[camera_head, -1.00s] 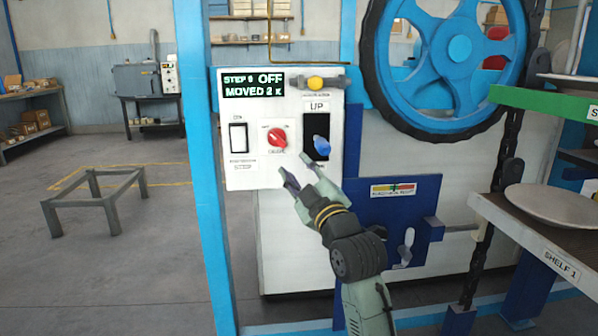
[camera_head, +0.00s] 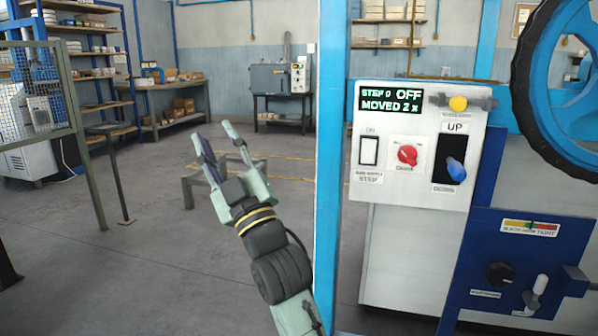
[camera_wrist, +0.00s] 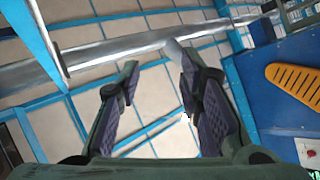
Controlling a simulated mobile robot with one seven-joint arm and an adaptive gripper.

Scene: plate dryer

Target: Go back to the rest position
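My gripper (camera_head: 222,150) is raised in the left half of the head view, left of the blue post and clear of the control panel. Its two fingers are spread apart with nothing between them. In the wrist view the open fingers (camera_wrist: 160,100) show at both sides, with tiled ceiling or wall and blue beams beyond. The control panel (camera_head: 414,190) carries a display reading OFF and MOVED 2, a white rocker switch (camera_head: 369,151), a red knob (camera_head: 407,155), a blue lever switch (camera_head: 456,169) under the label UP, and a yellow button (camera_head: 458,103).
The blue post (camera_head: 331,200) stands between my gripper and the panel. A large blue wheel (camera_head: 575,80) and a blue plate with a tension gauge (camera_head: 530,228) are at the right. A low grey frame (camera_head: 200,178) stands behind my gripper.

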